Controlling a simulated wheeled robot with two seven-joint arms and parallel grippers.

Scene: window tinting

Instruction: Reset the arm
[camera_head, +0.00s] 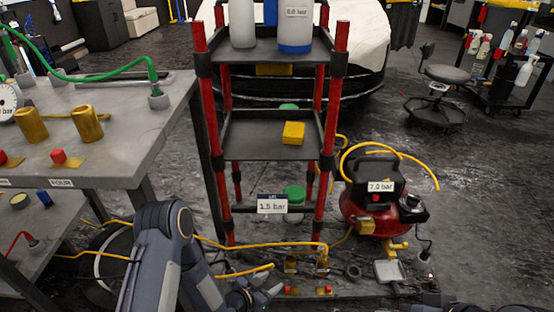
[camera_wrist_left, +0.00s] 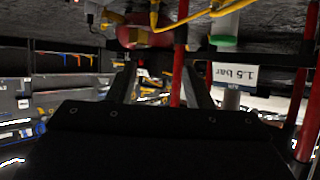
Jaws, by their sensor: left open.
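My left arm comes in from the bottom left in the head view, bent at the elbow. Its gripper (camera_head: 262,292) is low in front of the red and black shelf cart, close to the bottom edge. In the left wrist view my left gripper (camera_wrist_left: 160,80) shows two fingers standing apart with nothing held between them. A red cart post (camera_wrist_left: 181,60) shows behind the gap between the fingers. The wrist picture is upside down, with the 1.5 bar label (camera_wrist_left: 234,75) inverted at the right. I do not see my right gripper.
The shelf cart (camera_head: 272,150) carries bottles and a yellow block (camera_head: 293,133). A red compressor (camera_head: 378,205) with a yellow hose stands to its right. A grey workbench (camera_head: 120,115) with brass cylinders is at the left. Yellow hoses and brass fittings (camera_head: 322,262) lie near my gripper.

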